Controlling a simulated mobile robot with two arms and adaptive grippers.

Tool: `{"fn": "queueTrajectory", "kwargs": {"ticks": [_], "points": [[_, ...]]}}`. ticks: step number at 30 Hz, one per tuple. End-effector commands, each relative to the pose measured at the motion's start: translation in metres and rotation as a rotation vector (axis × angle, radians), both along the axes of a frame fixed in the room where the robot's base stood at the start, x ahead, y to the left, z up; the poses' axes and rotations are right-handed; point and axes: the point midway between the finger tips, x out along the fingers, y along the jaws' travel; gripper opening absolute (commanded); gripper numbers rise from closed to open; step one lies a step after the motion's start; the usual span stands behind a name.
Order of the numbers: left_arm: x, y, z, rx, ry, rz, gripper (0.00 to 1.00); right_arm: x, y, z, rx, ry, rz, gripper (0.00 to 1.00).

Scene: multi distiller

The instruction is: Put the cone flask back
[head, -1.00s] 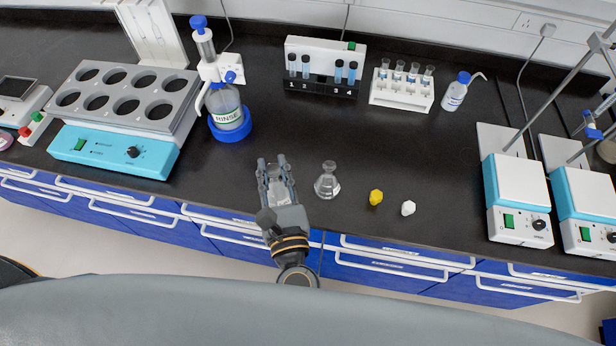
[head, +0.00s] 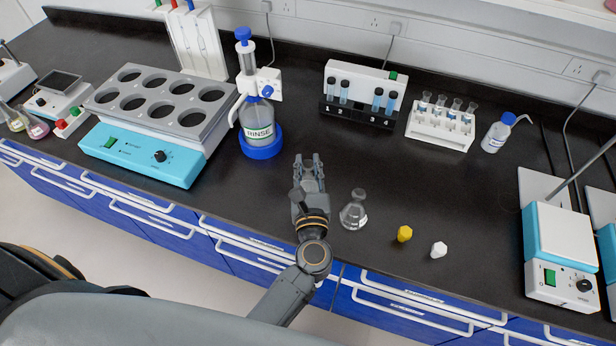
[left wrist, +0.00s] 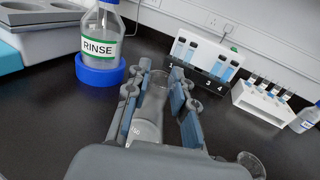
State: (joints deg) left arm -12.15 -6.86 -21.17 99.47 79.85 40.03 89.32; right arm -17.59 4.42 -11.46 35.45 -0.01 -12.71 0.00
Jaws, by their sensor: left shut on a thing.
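My left gripper (head: 309,172) is shut on a clear glass cone flask, low over the black bench near its front edge. In the left wrist view, the held cone flask (left wrist: 153,100) is between the two fingers of the left gripper (left wrist: 158,92), its neck pointing away and its wide base toward the camera. In the head view the fingers and palm hide most of it. A second clear cone flask (head: 353,212) stands on the bench just right of the gripper; part of it shows at the bottom right of the left wrist view (left wrist: 252,164). My right gripper is not in view.
The RINSE bottle (head: 258,128) and a blue-fronted block with round holes (head: 145,155) stand to the left. A numbered rack (head: 360,112) and a white tube rack (head: 440,135) are behind. Yellow (head: 404,233) and white (head: 438,250) stoppers lie right. Hotplates (head: 560,250) stand far right.

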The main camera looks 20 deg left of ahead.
Motion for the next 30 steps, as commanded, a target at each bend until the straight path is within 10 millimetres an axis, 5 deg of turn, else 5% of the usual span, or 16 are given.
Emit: {"fn": "queueTrajectory", "kwargs": {"ticks": [7, 20, 21, 23, 30], "points": [[0.006, 0.002, -0.037, 0.002, 0.000, -0.001, 0.00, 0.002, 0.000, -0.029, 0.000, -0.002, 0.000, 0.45], [0.005, 0.002, -0.041, 0.000, -0.001, 0.001, 0.00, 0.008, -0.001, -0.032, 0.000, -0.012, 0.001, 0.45], [0.005, 0.002, -0.040, 0.000, 0.000, 0.001, 0.30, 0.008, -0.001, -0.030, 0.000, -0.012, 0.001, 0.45], [0.005, 0.002, -0.040, 0.000, 0.000, 0.000, 0.42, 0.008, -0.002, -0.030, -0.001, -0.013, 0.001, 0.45], [0.005, 0.002, -0.040, 0.000, 0.000, 0.001, 0.47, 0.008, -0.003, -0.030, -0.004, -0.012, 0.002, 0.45]]}}
